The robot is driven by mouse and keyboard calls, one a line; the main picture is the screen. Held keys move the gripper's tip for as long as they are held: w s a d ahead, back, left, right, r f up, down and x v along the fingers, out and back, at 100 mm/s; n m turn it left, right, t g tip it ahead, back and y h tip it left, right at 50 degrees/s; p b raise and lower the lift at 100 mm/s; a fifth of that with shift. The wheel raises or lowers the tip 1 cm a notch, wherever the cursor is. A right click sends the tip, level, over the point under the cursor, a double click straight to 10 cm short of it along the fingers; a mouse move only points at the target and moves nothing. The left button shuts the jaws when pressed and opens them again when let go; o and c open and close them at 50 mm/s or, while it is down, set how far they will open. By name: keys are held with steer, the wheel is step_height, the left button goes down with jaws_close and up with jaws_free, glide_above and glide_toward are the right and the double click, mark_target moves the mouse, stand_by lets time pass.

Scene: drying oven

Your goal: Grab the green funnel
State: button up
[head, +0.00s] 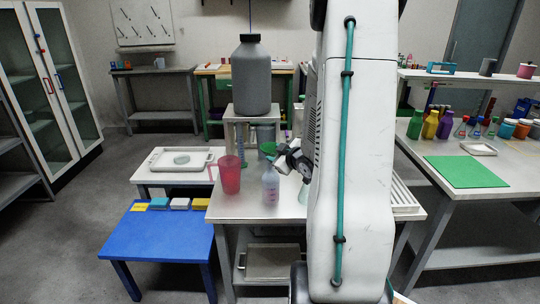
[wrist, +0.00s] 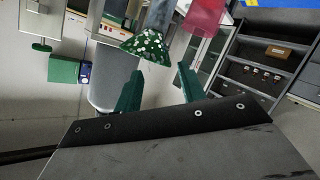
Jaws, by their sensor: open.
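The green funnel (head: 267,147) stands at the mouth of a translucent bottle (head: 270,187) on the middle table. My gripper (head: 281,157) is just to the right of the funnel and partly hides it. In the wrist view the funnel (wrist: 146,46) shows pale speckles and lies just beyond the fingertips, with the bottle (wrist: 159,17) behind it at the top edge. The two green fingers of my gripper (wrist: 158,82) are spread apart with nothing between them. Contact between fingers and funnel cannot be told in the head view.
A red beaker (head: 230,175) stands left of the bottle. A large grey jug (head: 255,78) sits on a raised stand behind. A blue table (head: 155,237) is at the front left, and a white tray (head: 180,159) lies further back. My arm hides the table's right part.

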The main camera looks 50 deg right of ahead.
mark_target(266, 154)
steer(key=x, duration=0.7)
steer(key=shift+a+f, duration=0.1)
jaws_close()
